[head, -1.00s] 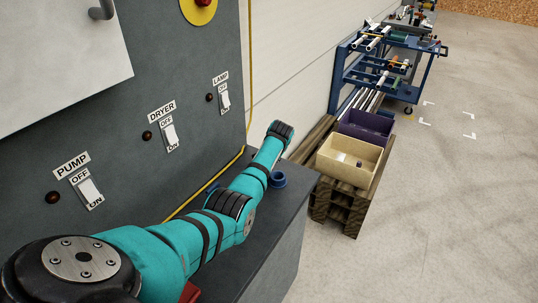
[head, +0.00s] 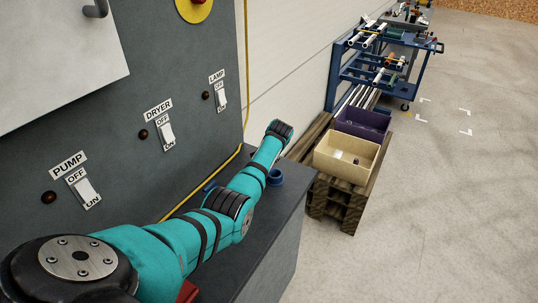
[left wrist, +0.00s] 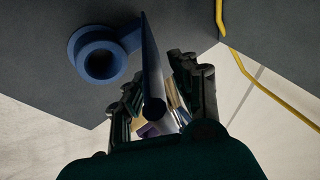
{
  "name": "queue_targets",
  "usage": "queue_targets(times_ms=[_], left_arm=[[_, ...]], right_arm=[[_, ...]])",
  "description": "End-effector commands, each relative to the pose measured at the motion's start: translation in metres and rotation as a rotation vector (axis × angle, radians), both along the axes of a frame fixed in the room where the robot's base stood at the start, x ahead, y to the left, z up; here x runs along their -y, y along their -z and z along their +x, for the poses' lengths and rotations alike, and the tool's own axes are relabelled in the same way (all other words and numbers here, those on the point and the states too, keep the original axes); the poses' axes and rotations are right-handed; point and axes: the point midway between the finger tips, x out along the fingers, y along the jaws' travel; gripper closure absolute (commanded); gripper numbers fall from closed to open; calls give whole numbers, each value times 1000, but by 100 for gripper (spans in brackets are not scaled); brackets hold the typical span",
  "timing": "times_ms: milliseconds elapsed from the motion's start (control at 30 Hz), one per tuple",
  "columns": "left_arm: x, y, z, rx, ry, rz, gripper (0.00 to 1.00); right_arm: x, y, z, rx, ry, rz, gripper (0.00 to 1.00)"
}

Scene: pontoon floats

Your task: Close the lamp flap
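The LAMP switch (head: 221,97) is a small white flap on the grey panel, right of the DRYER and PUMP switches, with an OFF marking and a dark round indicator beside it. Its exact tilt is too small to tell. My teal left arm crosses the head view below the switches; its gripper does not show clearly there. In the left wrist view my left gripper (left wrist: 162,98) has its dark fingers apart. A dark blue bar (left wrist: 151,65) beside a blue ring (left wrist: 100,62) runs in front of the fingers; I cannot tell whether they touch. My right gripper is not in view.
The DRYER switch (head: 167,135) and PUMP switch (head: 84,189) are on the same panel. A yellow cable (head: 226,163) runs down the panel. A grey ledge (head: 276,222) juts out below. Crates on a pallet (head: 334,205) stand to the right, with open floor beyond.

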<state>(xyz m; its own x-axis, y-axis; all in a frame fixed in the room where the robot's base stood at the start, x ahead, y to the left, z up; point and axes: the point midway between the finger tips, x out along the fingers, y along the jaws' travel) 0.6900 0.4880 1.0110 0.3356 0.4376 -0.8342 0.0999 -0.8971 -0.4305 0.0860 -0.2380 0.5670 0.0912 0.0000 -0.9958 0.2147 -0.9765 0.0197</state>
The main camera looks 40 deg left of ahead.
Motion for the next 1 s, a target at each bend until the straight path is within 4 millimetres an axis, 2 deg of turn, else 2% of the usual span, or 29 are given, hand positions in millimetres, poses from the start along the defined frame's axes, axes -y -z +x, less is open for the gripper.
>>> queue_targets(times_ms=[267, 500, 700, 1000], left_arm=[[11, -21, -7, 4, 1, 2, 73], [33, -62, -24, 4, 3, 2, 73], [47, -89, -35, 1, 2, 1, 73], [53, -99, -40, -2, 0, -1, 73]], right_arm=[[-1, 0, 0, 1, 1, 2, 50], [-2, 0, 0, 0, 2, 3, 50], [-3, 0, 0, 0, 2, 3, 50], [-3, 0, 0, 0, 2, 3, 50]])
